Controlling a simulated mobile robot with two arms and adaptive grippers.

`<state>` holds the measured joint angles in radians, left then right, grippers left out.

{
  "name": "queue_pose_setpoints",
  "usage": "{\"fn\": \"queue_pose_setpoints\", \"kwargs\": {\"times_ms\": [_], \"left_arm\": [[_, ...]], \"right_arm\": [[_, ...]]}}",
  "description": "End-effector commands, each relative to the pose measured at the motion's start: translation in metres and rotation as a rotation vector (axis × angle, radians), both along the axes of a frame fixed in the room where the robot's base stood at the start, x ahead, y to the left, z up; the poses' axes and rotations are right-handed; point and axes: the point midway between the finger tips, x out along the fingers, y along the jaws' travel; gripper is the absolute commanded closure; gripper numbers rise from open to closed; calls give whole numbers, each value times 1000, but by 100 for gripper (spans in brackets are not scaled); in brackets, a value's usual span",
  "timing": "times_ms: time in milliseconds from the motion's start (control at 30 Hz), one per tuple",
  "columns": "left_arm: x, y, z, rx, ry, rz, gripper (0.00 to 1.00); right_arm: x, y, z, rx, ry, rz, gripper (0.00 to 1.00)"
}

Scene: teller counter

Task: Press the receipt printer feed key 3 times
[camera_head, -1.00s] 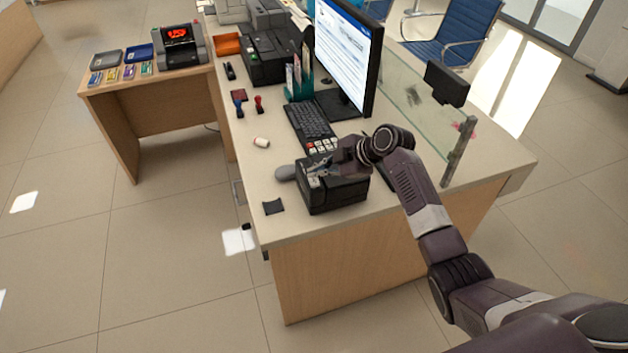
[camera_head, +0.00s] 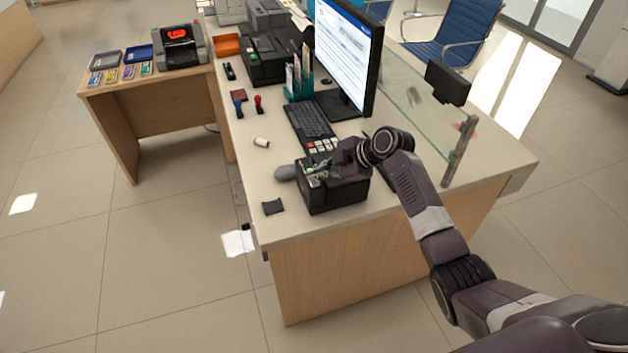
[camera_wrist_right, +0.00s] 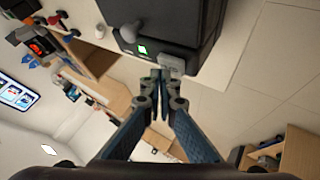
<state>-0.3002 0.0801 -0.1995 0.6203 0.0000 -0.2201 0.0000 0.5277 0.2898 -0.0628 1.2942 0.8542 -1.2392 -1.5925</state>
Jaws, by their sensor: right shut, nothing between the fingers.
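The black receipt printer (camera_head: 338,197) stands at the near end of the counter. In the wrist view its dark body (camera_wrist_right: 165,22) fills the top, with a lit green spot (camera_wrist_right: 143,50) and a small grey key (camera_wrist_right: 171,65) on its face. I take the grey key to be the feed key. My right gripper (camera_head: 319,168) is over the printer's top, shut and empty. Its fingertips (camera_wrist_right: 160,76) are right by the grey key; I cannot tell whether they touch it. My left gripper is out of view.
A grey rounded object (camera_head: 285,173) sits beside the printer, and a small dark pad (camera_head: 273,207) lies in front. A keyboard (camera_head: 309,124), monitor (camera_head: 345,55) and glass screen (camera_head: 420,115) stand behind. The counter's left strip has a white roll (camera_head: 261,142) and stamps (camera_head: 258,104).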

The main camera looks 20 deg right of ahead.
Motion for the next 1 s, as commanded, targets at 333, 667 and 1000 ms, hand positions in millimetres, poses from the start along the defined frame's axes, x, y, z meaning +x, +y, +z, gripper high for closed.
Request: {"fn": "queue_pose_setpoints", "kwargs": {"times_ms": [333,667,1000], "left_arm": [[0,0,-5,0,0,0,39],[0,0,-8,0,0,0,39],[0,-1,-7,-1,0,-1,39]], "right_arm": [[0,0,-5,0,0,0,100],[0,0,-9,0,1,1,100],[0,0,-8,-1,1,0,100]]}}
